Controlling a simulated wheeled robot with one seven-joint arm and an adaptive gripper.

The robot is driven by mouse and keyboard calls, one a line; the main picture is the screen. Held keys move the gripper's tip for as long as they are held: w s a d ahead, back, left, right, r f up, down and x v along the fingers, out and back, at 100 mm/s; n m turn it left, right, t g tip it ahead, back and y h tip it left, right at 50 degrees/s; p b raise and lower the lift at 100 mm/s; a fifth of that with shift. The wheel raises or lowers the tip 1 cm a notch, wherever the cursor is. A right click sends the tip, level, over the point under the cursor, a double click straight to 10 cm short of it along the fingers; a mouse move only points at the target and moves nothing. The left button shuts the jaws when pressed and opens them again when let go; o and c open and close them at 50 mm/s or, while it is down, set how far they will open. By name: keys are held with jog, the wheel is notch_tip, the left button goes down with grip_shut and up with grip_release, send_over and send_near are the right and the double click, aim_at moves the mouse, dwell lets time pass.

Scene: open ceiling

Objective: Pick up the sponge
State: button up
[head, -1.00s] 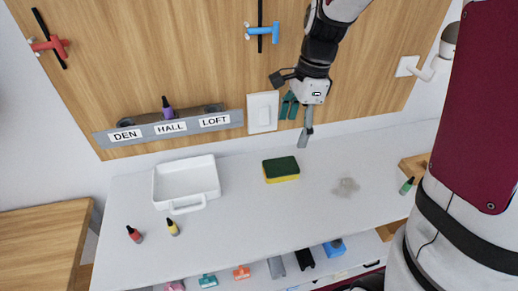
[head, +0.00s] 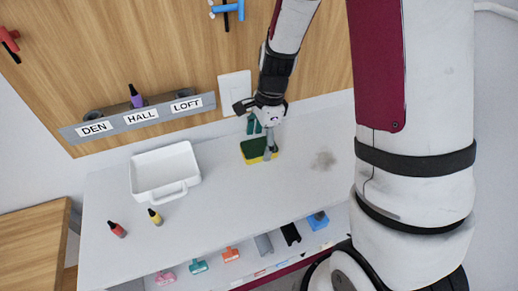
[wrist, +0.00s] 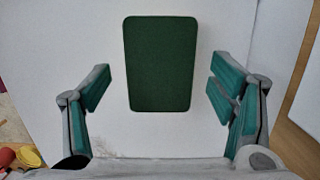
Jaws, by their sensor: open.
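The sponge (head: 252,155) is green on top and yellow below, and lies flat on the white table near the wall panel. In the wrist view its green top (wrist: 160,64) shows as an upright rectangle between the two fingers. My gripper (head: 268,150) is at the sponge's right side in the head view and partly covers it. In the wrist view my gripper (wrist: 158,88) is open, with teal pads on both sides of the sponge and a gap on each side. I cannot tell how far the fingertips are above the table.
A white tray (head: 185,187) stands left of the sponge. Red (head: 117,229) and yellow (head: 155,217) bottles stand in front of it. A grey smudge (head: 323,160) marks the table to the right. A labelled rack (head: 160,117) and a switch plate (head: 234,91) are on the panel behind.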

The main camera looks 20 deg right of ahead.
jog(key=shift+a+f, duration=0.15)
jog(key=shift+f, duration=0.75)
jog(key=c, duration=0.8)
